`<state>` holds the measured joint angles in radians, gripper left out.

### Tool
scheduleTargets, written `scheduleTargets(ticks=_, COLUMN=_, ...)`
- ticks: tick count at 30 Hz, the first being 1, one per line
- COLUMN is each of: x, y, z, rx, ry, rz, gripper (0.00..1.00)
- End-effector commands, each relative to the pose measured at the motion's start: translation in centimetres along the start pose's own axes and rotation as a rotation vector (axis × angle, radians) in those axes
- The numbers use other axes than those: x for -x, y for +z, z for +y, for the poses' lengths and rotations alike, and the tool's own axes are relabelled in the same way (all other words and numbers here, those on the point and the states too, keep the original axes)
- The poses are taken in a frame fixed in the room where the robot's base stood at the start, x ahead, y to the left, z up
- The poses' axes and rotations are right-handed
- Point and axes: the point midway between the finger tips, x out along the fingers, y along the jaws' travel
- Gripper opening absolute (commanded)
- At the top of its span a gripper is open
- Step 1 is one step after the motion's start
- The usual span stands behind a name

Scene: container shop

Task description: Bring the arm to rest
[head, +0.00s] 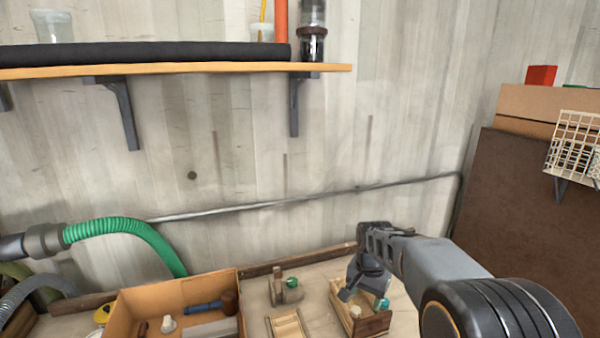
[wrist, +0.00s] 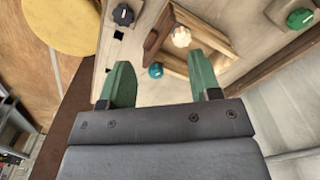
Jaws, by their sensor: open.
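My gripper (head: 360,287) hangs at the end of my grey arm, over the small wooden tray (head: 372,326) on the bench. In the wrist view my gripper (wrist: 162,82) has its two green fingers spread apart with nothing between them. The wooden tray (wrist: 218,40) lies beyond the fingertips, with a white knob (wrist: 181,37) and a teal knob (wrist: 155,70) at it. I cannot tell the exact height of the fingers above the tray.
A cardboard box (head: 175,293) with tools stands to the left on the bench. A wooden block with a green knob (head: 291,282) stands between. A green hose (head: 120,228) arches at left. A shelf (head: 170,70) is on the wall above; a brown board (head: 520,200) stands at right.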

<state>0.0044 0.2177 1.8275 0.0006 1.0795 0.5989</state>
Motion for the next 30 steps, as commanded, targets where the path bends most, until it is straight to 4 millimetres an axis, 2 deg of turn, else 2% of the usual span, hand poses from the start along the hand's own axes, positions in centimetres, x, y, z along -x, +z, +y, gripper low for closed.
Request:
scheduleTargets(ticks=1, x=0.6, y=1.8, z=1.2, rx=0.108, ry=-0.011, rz=0.018, gripper=0.57)
scheduleTargets(ticks=6, x=1.5, y=7.3, z=4.9, rx=0.437, ry=-0.039, rz=0.094, gripper=0.57)
scheduleTargets(ticks=9, x=1.7, y=10.3, z=6.9, rx=0.558, ry=-0.049, rz=0.144, gripper=0.57)
scheduleTargets(ticks=13, x=1.9, y=13.0, z=8.8, rx=0.614, ry=-0.063, rz=0.202, gripper=0.57)
scheduleTargets(ticks=18, x=2.7, y=14.7, z=9.9, rx=0.61, ry=-0.082, rz=0.26, gripper=0.57)
scheduleTargets(ticks=22, x=3.7, y=14.9, z=9.8, rx=0.608, ry=-0.094, rz=0.298, gripper=0.57)
scheduleTargets(ticks=30, x=3.7, y=14.9, z=9.8, rx=0.608, ry=-0.094, rz=0.298, gripper=0.57)
